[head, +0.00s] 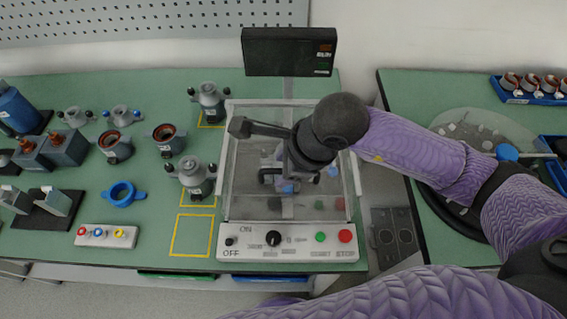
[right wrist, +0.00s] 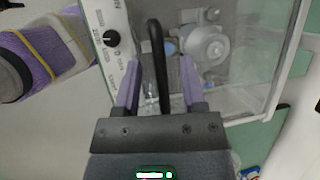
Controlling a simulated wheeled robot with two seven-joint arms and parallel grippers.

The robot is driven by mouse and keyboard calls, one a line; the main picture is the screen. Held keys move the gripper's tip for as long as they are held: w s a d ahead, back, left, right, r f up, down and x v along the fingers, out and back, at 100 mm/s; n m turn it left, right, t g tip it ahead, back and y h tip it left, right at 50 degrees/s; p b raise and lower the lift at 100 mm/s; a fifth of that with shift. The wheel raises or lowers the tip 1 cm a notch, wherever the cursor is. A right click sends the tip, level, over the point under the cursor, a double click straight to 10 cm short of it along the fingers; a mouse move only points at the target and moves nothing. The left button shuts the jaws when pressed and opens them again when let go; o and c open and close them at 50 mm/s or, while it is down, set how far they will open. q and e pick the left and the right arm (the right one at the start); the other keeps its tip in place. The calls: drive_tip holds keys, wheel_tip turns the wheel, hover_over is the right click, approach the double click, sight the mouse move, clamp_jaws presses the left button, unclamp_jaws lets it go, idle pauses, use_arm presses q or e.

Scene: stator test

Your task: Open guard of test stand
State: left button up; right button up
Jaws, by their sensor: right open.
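The test stand has a white control panel (head: 285,240) with a dark knob and green and red buttons. Its clear guard (head: 240,180) is down over the stand, and a grey machine (right wrist: 205,45) shows through it in the right wrist view. My right gripper (head: 287,184) is over the guard. In the right wrist view its two purple fingers (right wrist: 158,75) are apart, one on each side of the black guard handle (right wrist: 155,45). I cannot tell whether either finger touches the handle. My left gripper is not in view.
A black display (head: 289,52) stands behind the test stand. Grey stators and machine parts cover the green table (head: 60,235) to the left, including one unit (head: 193,178) close beside the guard. A round turntable with a clear cover (head: 480,130) is on the right table.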

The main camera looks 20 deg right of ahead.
drive_tip(key=shift+c, duration=0.3)
clamp_jaws()
idle(0.8)
